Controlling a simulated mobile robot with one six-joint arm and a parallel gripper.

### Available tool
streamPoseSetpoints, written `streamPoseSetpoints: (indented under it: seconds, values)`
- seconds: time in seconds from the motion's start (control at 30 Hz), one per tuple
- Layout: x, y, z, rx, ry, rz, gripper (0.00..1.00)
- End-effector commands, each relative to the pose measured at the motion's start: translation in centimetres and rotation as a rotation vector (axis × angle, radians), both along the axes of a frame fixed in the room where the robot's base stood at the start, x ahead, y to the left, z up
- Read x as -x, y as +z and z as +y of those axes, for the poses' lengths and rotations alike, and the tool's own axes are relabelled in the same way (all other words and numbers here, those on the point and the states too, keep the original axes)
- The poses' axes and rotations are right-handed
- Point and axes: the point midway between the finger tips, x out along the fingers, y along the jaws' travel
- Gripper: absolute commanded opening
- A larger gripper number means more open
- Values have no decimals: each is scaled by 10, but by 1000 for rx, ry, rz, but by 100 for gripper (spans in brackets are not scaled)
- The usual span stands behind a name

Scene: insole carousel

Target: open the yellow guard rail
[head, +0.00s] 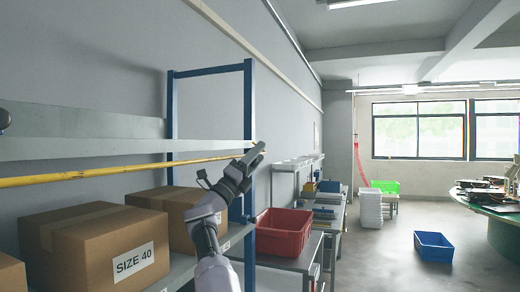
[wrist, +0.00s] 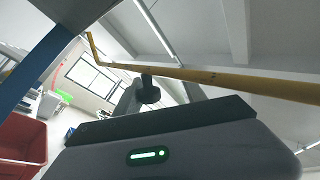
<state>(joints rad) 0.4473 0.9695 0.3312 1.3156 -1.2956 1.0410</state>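The yellow guard rail (head: 82,174) runs roughly level across the front of the shelf rack, above the cardboard boxes. Its right end reaches the blue rack post (head: 248,110). In the wrist view the rail (wrist: 220,78) crosses above my gripper body, and its bent end shows at upper left. My gripper (head: 256,153) is raised at the rail's right end, close to the blue post. I cannot tell whether it touches the rail. The fingers are not clear in either view, so their opening is not readable.
A box marked SIZE 40 (head: 98,245) and another box (head: 180,208) sit on the shelf behind the rail. A red bin (head: 284,232) stands on a grey table to the right.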

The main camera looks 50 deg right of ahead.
Motion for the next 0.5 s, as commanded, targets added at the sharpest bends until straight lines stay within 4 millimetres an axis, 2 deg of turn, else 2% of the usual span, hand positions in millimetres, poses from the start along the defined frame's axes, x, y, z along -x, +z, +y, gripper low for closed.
streamPoseSetpoints:
  seconds: [0.03, 0.13, 0.2, 0.37, 0.5]
  values:
    - [0, 18, 1, 3, 1, -3, 45]
    - [-1, 40, 2, 3, 2, -1, 45]
    - [7, 22, 9, 4, 4, -4, 45]
    - [23, 21, 22, 4, 4, -3, 45]
    - [44, 23, 38, 5, 2, -5, 45]
